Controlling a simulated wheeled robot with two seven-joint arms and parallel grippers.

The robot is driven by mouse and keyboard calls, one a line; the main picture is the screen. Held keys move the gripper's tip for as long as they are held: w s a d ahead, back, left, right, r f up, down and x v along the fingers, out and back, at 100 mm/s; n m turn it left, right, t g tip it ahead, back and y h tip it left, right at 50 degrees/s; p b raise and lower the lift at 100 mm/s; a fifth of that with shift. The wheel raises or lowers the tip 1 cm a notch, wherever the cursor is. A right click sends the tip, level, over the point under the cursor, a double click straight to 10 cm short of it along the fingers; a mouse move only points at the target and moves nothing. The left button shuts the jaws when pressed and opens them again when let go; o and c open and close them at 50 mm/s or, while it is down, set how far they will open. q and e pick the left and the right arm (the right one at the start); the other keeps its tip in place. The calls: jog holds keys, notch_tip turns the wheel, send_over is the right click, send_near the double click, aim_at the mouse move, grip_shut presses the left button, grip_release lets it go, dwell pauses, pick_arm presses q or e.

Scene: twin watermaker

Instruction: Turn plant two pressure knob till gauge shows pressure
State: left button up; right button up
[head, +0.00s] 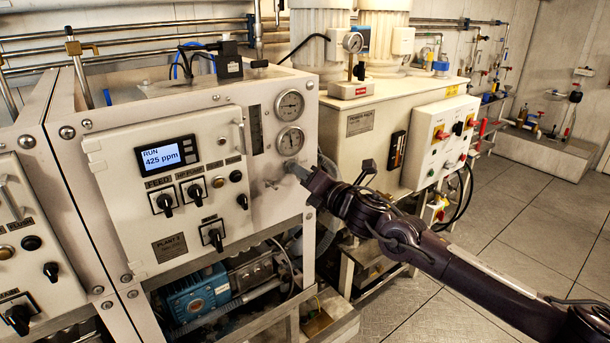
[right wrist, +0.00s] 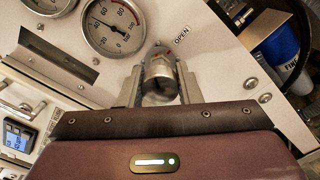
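The plant two panel (head: 120,150) stands at the left in the head view, with a lit display (head: 166,155) reading RUN 425 ppm. Two round gauges, an upper one (head: 290,105) and a lower one (head: 290,140), sit at its right side. My right gripper (head: 292,168) is at the panel just below the lower gauge. In the right wrist view the metal pressure knob (right wrist: 160,70) sits between the fingers of my right gripper (right wrist: 160,82), which close on both its sides. A gauge (right wrist: 114,25) is up and left of it; its reading is unclear. My left gripper is out of view.
Black switches (head: 165,203) are on the panel's left part. A white cabinet (head: 440,140) with coloured buttons stands to the right. The tiled floor (head: 510,240) at the right is clear.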

jog(key=shift+c, duration=1.2)
jog(key=shift+m, duration=0.3)
jog(key=shift+f+m+b, duration=0.15)
jog(key=shift+m+b, duration=0.55)
jog(key=shift+m, duration=0.2)
jog(key=shift+m+b, duration=0.35)
jog(key=shift+m, duration=2.15)
